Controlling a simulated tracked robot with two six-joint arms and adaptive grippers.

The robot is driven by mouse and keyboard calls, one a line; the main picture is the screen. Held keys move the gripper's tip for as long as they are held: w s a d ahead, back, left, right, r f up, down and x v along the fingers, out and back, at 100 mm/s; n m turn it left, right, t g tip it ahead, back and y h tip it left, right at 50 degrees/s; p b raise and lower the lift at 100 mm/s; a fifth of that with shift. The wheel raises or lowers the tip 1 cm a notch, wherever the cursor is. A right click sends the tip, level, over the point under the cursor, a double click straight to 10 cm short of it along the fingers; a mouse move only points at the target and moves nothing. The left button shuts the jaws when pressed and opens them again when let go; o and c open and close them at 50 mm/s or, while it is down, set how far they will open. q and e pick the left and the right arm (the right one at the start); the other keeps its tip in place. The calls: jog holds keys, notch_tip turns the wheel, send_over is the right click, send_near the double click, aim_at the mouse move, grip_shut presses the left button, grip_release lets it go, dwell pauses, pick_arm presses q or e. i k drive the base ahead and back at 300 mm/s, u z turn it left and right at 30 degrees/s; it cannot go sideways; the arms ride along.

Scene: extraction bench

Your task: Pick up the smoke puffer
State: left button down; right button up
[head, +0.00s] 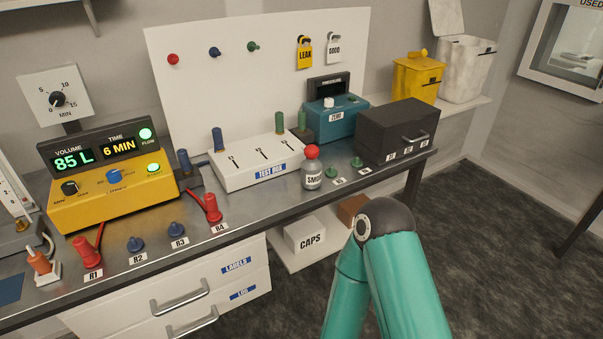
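The smoke puffer (312,174) is a small grey bottle with a red round cap and a label that starts "SMO". It stands upright on the metal bench near its front edge, in front of the white test box (262,163). Nothing is touching it from my side. A teal part of one of my arms shows at the lower right, below and to the right of the puffer and apart from it. Neither gripper is in view.
Green plugs (336,170) sit right of the puffer, before a dark drawer box (397,128). A teal device (335,118) stands behind. Red and blue plugs (178,229) line the bench's front left, before a yellow flow unit (112,190). Drawers (180,300) are below.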

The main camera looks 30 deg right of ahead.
aim_at(311, 171)
jog(key=z, duration=0.3)
jog(key=i, duration=0.2)
jog(key=u, duration=2.6)
jog(key=k, duration=2.3)
jog(key=z, duration=1.25)
jog(key=i, duration=1.05)
jog(key=u, duration=0.05)
